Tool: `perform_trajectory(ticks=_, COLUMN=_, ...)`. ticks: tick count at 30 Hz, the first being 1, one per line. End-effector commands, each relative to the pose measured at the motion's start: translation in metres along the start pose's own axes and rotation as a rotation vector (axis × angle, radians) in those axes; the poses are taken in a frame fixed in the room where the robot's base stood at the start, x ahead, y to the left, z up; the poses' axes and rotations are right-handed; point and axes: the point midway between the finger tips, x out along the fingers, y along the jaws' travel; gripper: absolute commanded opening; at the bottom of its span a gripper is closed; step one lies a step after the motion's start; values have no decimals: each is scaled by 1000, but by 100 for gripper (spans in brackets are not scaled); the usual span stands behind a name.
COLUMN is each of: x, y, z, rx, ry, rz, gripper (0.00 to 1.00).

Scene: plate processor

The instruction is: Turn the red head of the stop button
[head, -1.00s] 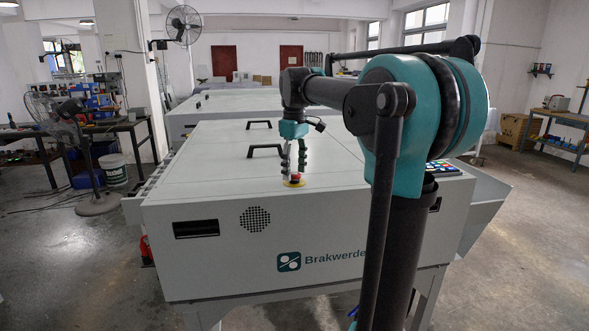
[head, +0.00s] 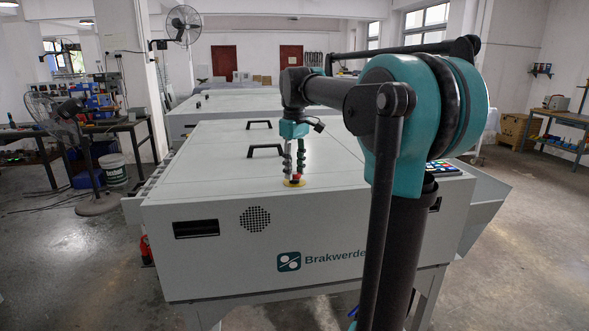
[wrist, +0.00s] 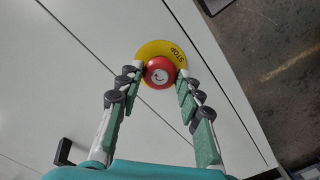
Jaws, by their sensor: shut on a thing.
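The stop button's red head (wrist: 160,72) sits in the middle of a yellow disc (wrist: 146,46) marked STOP, on the pale machine top. In the head view the red head (head: 296,178) shows small near the machine's front edge, under my gripper (head: 295,173). In the wrist view my gripper (wrist: 160,76) has one green-padded finger on each side of the red head, with the fingertips close against it. It is shut on the red head. The lower part of the head and the exact contact points are too small to make out.
The large pale machine (head: 220,270) fills the middle. Two black handles (head: 266,150) stand on its top behind my gripper. A keypad panel (head: 443,169) is at its right end. A fan (head: 98,195) stands on the floor at the left.

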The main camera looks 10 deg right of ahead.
Motion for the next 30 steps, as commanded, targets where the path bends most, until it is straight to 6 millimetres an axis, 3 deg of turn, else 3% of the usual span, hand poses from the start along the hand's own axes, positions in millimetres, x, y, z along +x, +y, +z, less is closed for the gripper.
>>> perform_trajectory(ticks=18, x=0, y=0, z=0, rx=424, ry=0, rz=0, gripper=7)
perform_trajectory(ticks=30, x=0, y=0, z=0, rx=520, ry=0, rz=0, gripper=7)
